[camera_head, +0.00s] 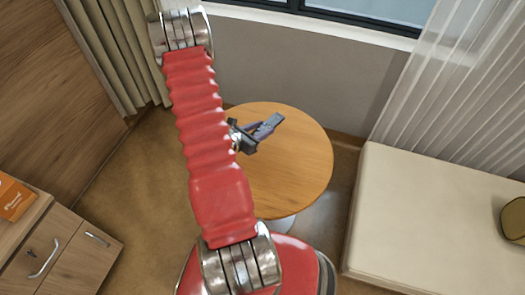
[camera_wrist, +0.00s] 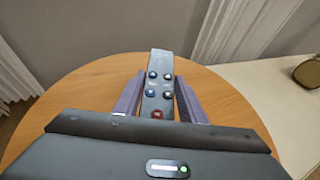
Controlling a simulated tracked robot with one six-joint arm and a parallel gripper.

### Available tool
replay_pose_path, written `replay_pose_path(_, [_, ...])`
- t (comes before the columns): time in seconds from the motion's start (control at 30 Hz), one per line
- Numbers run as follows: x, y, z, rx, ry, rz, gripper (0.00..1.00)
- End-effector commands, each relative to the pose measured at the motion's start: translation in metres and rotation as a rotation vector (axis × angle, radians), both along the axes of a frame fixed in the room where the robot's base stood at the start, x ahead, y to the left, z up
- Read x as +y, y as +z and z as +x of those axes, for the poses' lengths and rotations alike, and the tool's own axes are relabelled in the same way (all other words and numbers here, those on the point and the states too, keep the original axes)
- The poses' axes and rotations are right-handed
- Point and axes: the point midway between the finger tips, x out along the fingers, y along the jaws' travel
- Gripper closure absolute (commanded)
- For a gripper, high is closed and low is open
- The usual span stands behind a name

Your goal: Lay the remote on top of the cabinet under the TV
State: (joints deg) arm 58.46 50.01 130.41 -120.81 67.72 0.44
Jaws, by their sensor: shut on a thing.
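My gripper (camera_head: 260,131) is shut on a grey remote (camera_head: 273,120), over the round wooden table. In the wrist view the remote (camera_wrist: 160,68) stands out lengthwise between the two purple fingers (camera_wrist: 160,92). Its face with dark and blue buttons and one red button is toward the camera; its near end is hidden by the gripper body. Whether it touches the tabletop, I cannot tell. No TV shows in either view, and I cannot identify the cabinet under it.
The round table (camera_head: 305,165) has a bare top. A wooden drawer unit (camera_head: 75,255) with an orange box (camera_head: 14,198) is at lower left. A cream bench (camera_head: 430,225) bearing a dark olive object (camera_head: 514,220) is at right. Curtains and a window are behind.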

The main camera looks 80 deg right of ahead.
Motion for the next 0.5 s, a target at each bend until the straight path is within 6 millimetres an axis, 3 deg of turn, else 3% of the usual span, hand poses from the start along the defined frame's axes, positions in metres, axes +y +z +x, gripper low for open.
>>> replay_pose_path(0.5, [0.000, -0.053, 0.000, 0.001, 0.000, 0.000, 0.88])
